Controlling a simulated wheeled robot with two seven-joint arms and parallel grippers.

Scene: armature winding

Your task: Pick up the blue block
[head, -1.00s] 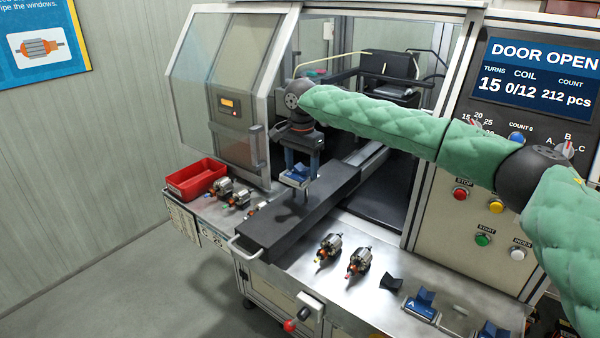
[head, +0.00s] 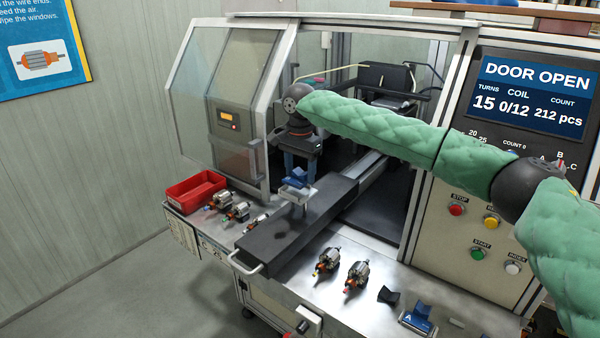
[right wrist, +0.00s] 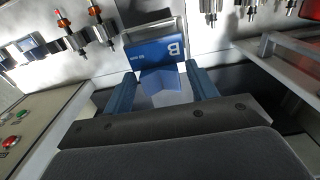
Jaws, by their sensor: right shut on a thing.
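The blue block (right wrist: 158,52), marked B, sits between the two fingers of my right gripper (right wrist: 162,90) in the right wrist view. In the head view the right gripper (head: 298,172) points down and is shut on the blue block (head: 296,182), over the dark slide (head: 300,222). The block appears to be above the slide, but the exact gap is hard to tell. A second blue block (head: 418,316), on a holder marked A, stands on the metal table at the front right. My left gripper is not in view.
A red tray (head: 196,188) and several armatures (head: 236,210) are at the left of the table. Two more armatures (head: 357,275) and a small black block (head: 388,295) lie right of the slide. The open machine door (head: 228,100) stands close left of my right gripper.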

